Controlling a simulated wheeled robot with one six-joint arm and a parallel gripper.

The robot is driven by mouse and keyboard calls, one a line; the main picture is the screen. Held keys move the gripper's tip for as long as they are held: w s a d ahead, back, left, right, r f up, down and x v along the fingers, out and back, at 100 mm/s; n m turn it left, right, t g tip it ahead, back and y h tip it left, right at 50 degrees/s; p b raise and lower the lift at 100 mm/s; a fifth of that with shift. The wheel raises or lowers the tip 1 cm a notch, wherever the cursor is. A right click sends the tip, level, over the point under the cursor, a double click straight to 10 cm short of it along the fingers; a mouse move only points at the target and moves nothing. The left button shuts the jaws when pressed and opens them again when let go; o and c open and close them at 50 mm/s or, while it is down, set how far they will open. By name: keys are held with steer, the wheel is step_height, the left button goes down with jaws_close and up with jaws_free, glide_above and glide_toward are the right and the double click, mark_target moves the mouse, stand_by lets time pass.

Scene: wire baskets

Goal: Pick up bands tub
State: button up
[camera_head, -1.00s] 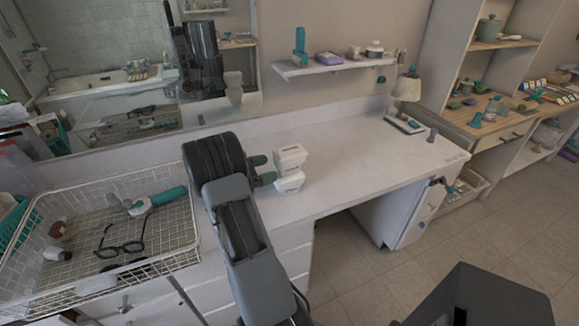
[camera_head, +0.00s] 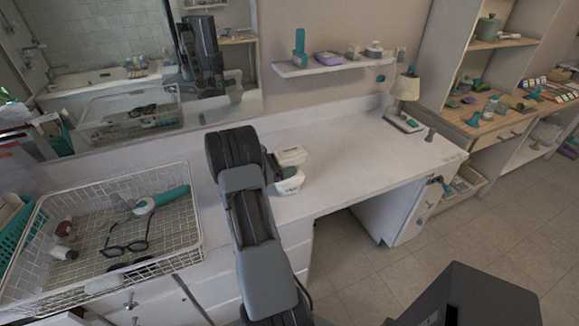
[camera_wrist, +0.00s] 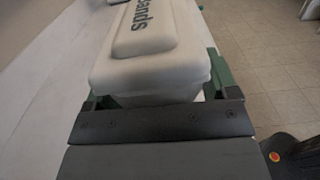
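The bands tub (camera_wrist: 150,55) is a white lidded box with dark "Bands" lettering in the wrist view. In the head view a white tub (camera_head: 290,185), which appears to be the same one, stands on the counter at the end of my arm. My gripper (camera_wrist: 158,95) has its green fingers on either side of the tub, open around it; firm contact is not visible.
A wire basket (camera_head: 180,235) with glasses and other items stands at left. A wall shelf (camera_head: 330,67) hangs above the counter.

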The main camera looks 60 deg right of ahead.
steer(key=c, duration=0.9)
steer(key=shift+r, duration=0.1)
steer(key=shift+r+b, duration=0.3)
steer(key=shift+r, duration=0.1)
steer(key=shift+r+b, duration=0.45)
steer(key=shift+r, duration=0.5)
steer(key=s+a+r+b, duration=0.1)
steer(key=s+a+r, duration=0.1)
steer(key=s+r, duration=0.1)
steer(key=s+a+r+b, duration=0.1)
steer(key=s+a+r, duration=0.2)
steer(key=s, duration=0.1)
steer(key=s+a+r+b, duration=0.1)
steer(key=s+a+r, duration=0.2)
steer(key=s+r, duration=0.1)
steer(key=shift+s+r, duration=0.1)
steer(key=shift+s, duration=0.15)
